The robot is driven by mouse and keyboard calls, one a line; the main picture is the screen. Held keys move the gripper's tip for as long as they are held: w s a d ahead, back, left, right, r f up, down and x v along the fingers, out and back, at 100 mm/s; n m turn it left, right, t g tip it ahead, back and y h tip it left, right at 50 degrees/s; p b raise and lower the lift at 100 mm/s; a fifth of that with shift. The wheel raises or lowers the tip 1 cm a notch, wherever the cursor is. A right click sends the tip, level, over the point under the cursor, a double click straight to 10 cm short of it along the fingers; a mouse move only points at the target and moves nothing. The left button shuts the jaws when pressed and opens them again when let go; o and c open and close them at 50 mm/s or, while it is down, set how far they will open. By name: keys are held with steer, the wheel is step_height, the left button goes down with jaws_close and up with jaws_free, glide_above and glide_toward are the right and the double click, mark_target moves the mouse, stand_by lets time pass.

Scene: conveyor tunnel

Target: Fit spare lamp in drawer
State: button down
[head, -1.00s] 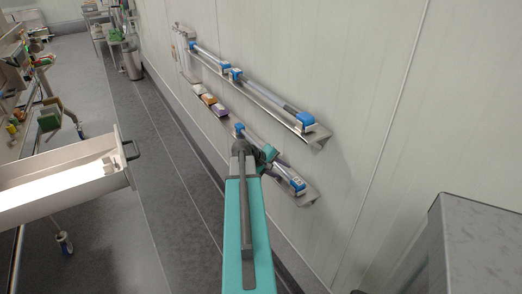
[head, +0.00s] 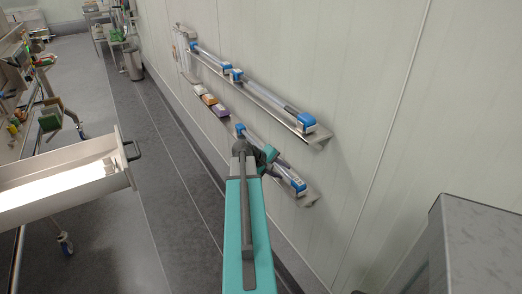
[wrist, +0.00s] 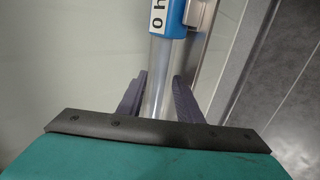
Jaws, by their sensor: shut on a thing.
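A spare lamp, a clear tube with blue end caps (head: 298,185), lies along the lower wall shelf. My gripper (head: 268,160) is at the middle of this lamp, partly hidden behind my own arm. In the wrist view the two dark fingers (wrist: 160,76) are shut on the tube (wrist: 156,97), one on each side. The lamp's blue cap (wrist: 170,22) with printed letters lies beyond the fingertips, beside a metal shelf edge. The open drawer (head: 125,178) juts in from the left with a bright interior and a dark handle.
The upper shelf (head: 264,96) holds more blue-capped tubes. Small coloured boxes (head: 210,99) sit on the lower shelf's far end. A grey metal block (head: 475,250) stands at the lower right. The floor (head: 150,200) between drawer and wall is clear.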

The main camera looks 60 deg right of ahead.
steer(key=shift+r+p, duration=0.85)
steer(key=shift+r, duration=0.75)
steer(key=shift+r+p, duration=0.8)
steer(key=shift+r, duration=0.6)
steer(key=shift+w, duration=0.2)
